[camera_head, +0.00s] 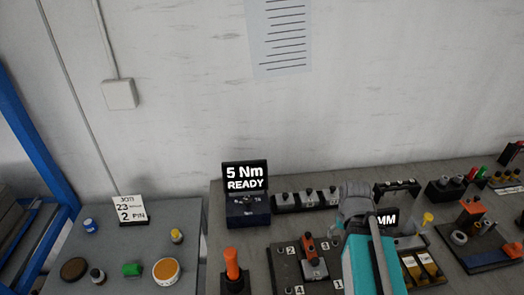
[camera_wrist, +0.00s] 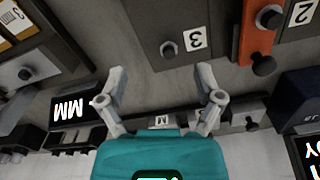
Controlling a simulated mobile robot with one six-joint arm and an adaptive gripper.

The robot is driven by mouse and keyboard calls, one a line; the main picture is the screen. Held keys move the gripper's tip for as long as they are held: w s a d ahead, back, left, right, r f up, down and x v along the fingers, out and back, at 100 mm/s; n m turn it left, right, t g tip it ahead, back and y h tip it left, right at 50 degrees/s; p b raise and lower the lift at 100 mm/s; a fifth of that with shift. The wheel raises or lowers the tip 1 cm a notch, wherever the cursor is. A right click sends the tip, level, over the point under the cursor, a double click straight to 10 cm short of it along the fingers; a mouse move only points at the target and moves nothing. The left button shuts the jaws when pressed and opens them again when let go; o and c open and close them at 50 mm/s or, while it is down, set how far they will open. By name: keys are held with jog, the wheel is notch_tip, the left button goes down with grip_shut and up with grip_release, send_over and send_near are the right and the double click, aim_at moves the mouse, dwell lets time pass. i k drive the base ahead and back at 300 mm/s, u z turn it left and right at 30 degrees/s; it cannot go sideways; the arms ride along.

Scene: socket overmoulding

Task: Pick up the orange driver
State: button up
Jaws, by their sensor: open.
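The orange driver (camera_head: 232,262) stands upright in a dark holder (camera_head: 235,285) at the front edge of the bench, left of the numbered fixture plate. It does not show in the wrist view. My gripper (camera_head: 357,200) is over the bench, well to the right of the driver, partly hidden behind my teal wrist. In the wrist view my gripper (camera_wrist: 160,82) has its two grey fingers spread apart with nothing between them. Below it are bare bench and the edge of the fixture plate.
The numbered plate (camera_head: 285,275) carries an orange clamp-like part (camera_head: 309,247), also in the wrist view (camera_wrist: 257,42). A "5 Nm READY" display (camera_head: 245,178) stands behind the driver. A socket rack (camera_head: 305,199) lies at the back. A side table (camera_head: 130,245) holds small containers.

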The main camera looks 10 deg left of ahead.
aim_at(230, 253)
jog(key=z, duration=0.2)
jog(key=k, duration=1.9)
jog(key=u, duration=0.7)
